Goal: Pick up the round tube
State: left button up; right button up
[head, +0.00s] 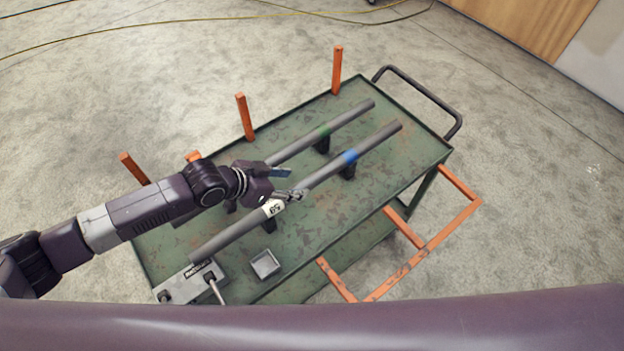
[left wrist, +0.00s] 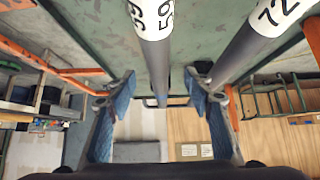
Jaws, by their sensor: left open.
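Two grey round tubes lie side by side along the cart top on dark supports. The near tube (head: 375,144) has a blue band and a white label; the far tube (head: 350,117) has a green band. My left gripper (head: 286,184) is open and reaches in from the left, covering parts of both tubes. In the left wrist view, the tube labelled 59 (left wrist: 157,62) runs between the open blue-padded fingers (left wrist: 160,90), with gaps on both sides. The tube labelled 72 (left wrist: 243,48) passes by the right finger. Touching cannot be told. My right gripper is not in view.
The green cart (head: 400,175) has upright orange posts (head: 245,116) at its far side and a black handle (head: 425,98) at the right. A grey box (head: 192,283) and a small square tray (head: 265,264) sit near its front. Orange frames (head: 405,268) stick out at the near right.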

aim_at(303, 183)
pick_arm(q)
jog(key=shift+w+d+f, duration=0.15)
jog(key=shift+d+f, duration=0.2)
jog(key=shift+f, duration=0.05)
jog(key=p+x, duration=0.1)
jog(key=x, duration=0.2)
jog(key=shift+d+f, duration=0.15)
jog(key=shift+f, duration=0.05)
jog(key=shift+w+d+f, duration=0.25)
jog(key=shift+f, duration=0.2)
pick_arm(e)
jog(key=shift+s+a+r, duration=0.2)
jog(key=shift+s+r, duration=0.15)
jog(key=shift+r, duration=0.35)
pick_arm(q)
jog(key=c, duration=1.3)
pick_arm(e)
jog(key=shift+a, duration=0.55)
pick_arm(q)
jog(key=shift+w+d+r, duration=0.1)
jog(key=shift+r, duration=0.1)
